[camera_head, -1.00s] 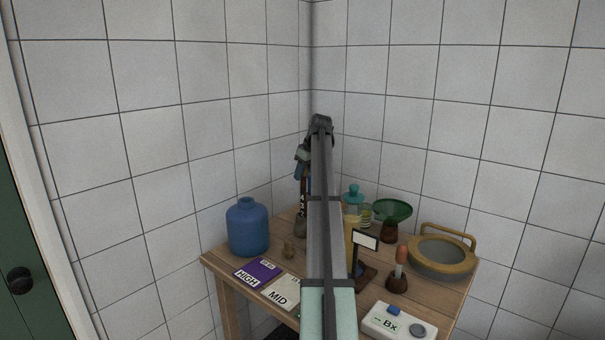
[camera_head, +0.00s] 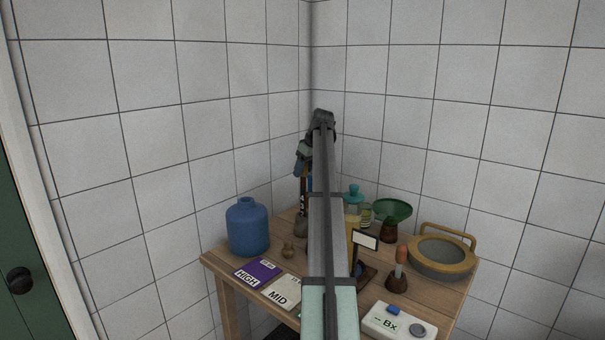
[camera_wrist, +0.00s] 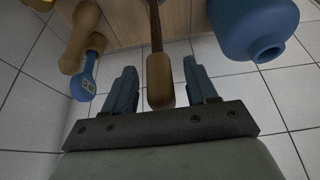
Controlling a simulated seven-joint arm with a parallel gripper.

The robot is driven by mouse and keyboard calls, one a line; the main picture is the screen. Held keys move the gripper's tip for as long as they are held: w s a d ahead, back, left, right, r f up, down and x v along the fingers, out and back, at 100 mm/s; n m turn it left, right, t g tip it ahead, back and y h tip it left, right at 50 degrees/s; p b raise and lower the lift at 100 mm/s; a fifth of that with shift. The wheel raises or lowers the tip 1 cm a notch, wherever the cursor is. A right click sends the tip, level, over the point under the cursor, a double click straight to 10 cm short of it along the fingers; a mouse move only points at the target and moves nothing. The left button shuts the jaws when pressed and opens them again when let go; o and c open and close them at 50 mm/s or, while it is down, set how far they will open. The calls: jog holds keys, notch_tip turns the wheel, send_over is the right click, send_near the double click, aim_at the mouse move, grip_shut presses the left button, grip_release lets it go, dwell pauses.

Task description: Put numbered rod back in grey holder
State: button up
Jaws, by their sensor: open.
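A dark rod with pale digits (camera_head: 303,205) stands about upright near the back of the wooden table, its lower end at a small grey-brown holder (camera_head: 300,228). Whether it sits fully inside cannot be told. My gripper (camera_head: 303,168) is above it, partly hidden by my arm. In the wrist view my gripper (camera_wrist: 160,88) is open. A tan rounded knob (camera_wrist: 159,82) on a thin dark shaft lies between the fingers, with gaps on both sides. The digits and the holder cannot be made out in the wrist view.
A blue jug (camera_head: 248,228) stands left, with purple HIGH (camera_head: 257,272) and pale MID (camera_head: 283,291) cards in front. Right are a green funnel (camera_head: 391,212), a tan-rimmed basin (camera_head: 441,253), a wooden-handled tool (camera_head: 399,270) and a white Bx box (camera_head: 399,322). Tiled walls close the corner.

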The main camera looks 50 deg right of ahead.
jog(key=v, duration=1)
dwell(0.3)
